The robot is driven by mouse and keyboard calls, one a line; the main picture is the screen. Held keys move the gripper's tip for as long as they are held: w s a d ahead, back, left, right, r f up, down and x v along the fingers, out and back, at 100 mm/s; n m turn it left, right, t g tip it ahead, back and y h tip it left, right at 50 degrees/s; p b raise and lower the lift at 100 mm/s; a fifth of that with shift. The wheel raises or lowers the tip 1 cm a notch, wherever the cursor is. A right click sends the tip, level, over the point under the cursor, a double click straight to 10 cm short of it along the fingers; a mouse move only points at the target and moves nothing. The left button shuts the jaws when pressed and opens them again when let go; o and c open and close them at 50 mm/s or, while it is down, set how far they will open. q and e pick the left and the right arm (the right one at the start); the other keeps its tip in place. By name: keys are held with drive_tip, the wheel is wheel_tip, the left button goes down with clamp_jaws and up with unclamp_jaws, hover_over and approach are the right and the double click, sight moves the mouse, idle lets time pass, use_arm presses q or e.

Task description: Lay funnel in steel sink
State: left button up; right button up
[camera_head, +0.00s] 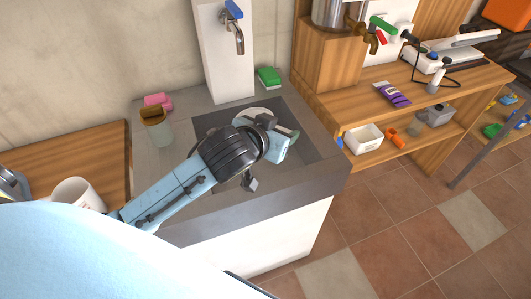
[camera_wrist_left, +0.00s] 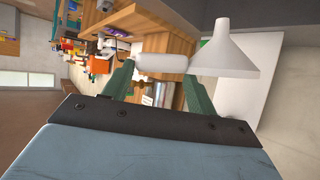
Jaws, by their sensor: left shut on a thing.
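My left gripper (camera_head: 287,138) is shut on the funnel, over the basin of the steel sink (camera_head: 305,148). The arm hides much of the basin, and the funnel's height above its floor is hard to tell. My right gripper is not in view.
A tap (camera_head: 236,38) on a white column stands behind the basin. A green sponge (camera_head: 268,77), a pink sponge (camera_head: 157,101) and a brush holder (camera_head: 156,128) rest on the sink's surround. A wooden shelf unit (camera_head: 420,95) stands right; a mug (camera_head: 78,193) stands left.

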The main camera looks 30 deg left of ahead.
use_arm(q)
drive_tip(key=w+a+f, duration=0.1)
drive_tip(key=w+f, duration=0.1)
drive_tip(key=w+f+m, duration=0.1)
drive_tip(key=w+f, duration=0.1)
drive_tip(key=f, duration=0.1)
drive_tip(key=w+a+f+m+h, duration=0.1)
drive_tip(key=w+f, duration=0.1)
drive_tip(key=shift+w+a+f+b, duration=0.35)
drive_tip(key=shift+w+b, duration=0.05)
drive_tip(key=w+a+f, duration=0.4)
drive_tip(key=a+f, duration=0.1)
drive_tip(key=a, duration=0.1)
drive_tip(key=shift+m, duration=0.4)
drive_tip(key=shift+w+a+f+b, duration=0.1)
drive_tip(key=shift+f+b, duration=0.45)
drive_tip(key=shift+f, duration=1.15)
drive_tip(key=shift+w+a+f+b, duration=0.1)
drive_tip(key=shift+f+b, duration=0.45)
drive_tip(key=shift+f, duration=1.15)
drive_tip(key=shift+w+a+f+b, duration=0.1)
drive_tip(key=shift+f+b, duration=0.45)
drive_tip(key=shift+f, duration=1.15)
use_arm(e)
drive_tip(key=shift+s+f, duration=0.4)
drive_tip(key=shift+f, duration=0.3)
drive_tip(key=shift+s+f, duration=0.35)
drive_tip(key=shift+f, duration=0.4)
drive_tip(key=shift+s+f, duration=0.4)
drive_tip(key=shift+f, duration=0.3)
